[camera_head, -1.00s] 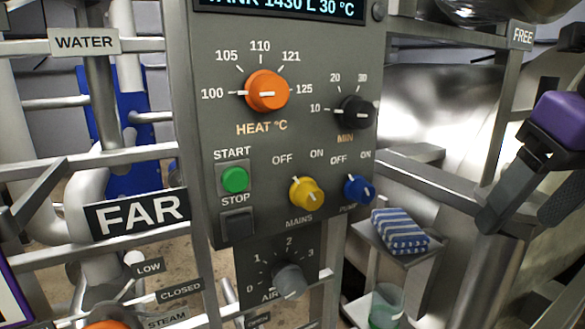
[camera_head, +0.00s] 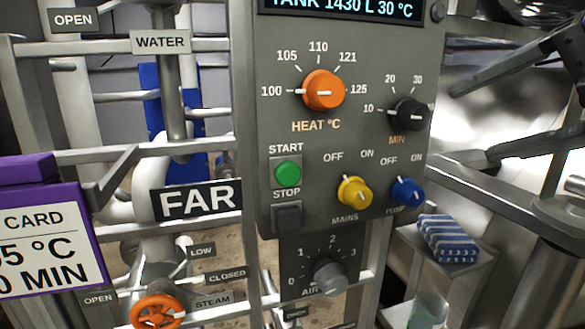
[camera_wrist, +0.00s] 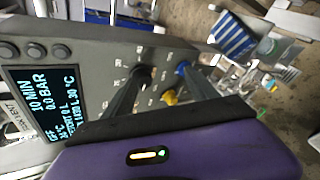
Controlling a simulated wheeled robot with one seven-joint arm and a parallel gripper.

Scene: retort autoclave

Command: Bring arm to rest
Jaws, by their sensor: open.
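My gripper (camera_head: 472,123) reaches in from the right edge of the head view, its two dark fingers apart with nothing between them. They are in front of the shiny metal vessel, right of the control panel (camera_head: 270,120). The rest of my arm is outside that view. In the wrist view my gripper's purple body (camera_wrist: 180,150) fills the bottom, and its fingers point toward the panel (camera_wrist: 100,50). I cannot tell how far the fingertips are from the panel.
The panel carries an orange heat knob (camera_head: 323,90), a black minute knob (camera_head: 409,113), a yellow mains knob (camera_head: 354,191) and a blue pump knob (camera_head: 407,191). Pipes and an orange valve wheel (camera_head: 157,311) are left. A striped cloth (camera_head: 447,238) lies on a shelf at right.

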